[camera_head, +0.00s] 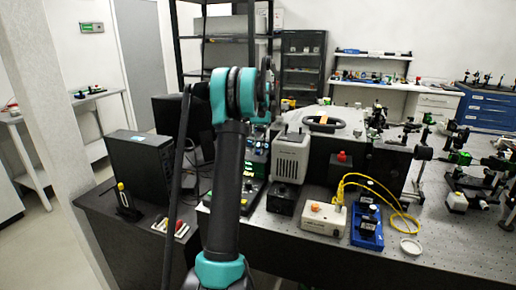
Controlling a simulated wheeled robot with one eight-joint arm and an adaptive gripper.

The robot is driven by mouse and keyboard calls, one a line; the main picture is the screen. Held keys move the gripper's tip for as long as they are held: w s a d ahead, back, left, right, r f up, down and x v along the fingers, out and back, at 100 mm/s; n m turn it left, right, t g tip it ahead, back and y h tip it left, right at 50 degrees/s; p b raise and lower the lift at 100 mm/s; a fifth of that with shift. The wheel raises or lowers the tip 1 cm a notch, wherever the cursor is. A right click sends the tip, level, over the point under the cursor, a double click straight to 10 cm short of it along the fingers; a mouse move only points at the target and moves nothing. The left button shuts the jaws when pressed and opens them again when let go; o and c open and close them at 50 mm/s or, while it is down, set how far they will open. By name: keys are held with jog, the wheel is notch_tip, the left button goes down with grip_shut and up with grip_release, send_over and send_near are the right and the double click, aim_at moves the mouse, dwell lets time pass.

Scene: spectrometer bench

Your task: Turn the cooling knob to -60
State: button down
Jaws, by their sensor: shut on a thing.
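The cooling knob cannot be made out. A dark instrument with green-lit parts (256,160) stands on the bench, partly hidden behind my arm. A lower dark panel with small coloured parts (250,194) lies in front of it, also partly covered. My arm rises through the middle of the picture and bends at a teal joint, with part of it reaching down behind toward the green-lit instrument. My gripper's fingers are hidden behind the arm, and no grip on a knob can be seen.
Right of my arm stand a light grey vented unit (291,157), a white box with an orange button (322,217), yellow cables (345,180) and a blue device (367,228). Optical mounts (468,160) crowd the right side. A black box (141,165) stands at left.

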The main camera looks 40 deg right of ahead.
jog(key=shift+s+m+t+y, duration=0.15)
jog(key=shift+m+t, duration=0.3)
jog(key=shift+m, duration=0.7)
jog(key=shift+w+m+t+y, duration=0.15)
jog(key=shift+m+t, duration=0.3)
jog(key=shift+m, duration=0.7)
jog(key=shift+s, duration=0.15)
jog(key=c, duration=1.4)
grip_release()
jog(key=v, duration=1.2)
jog(key=shift+d, duration=0.15)
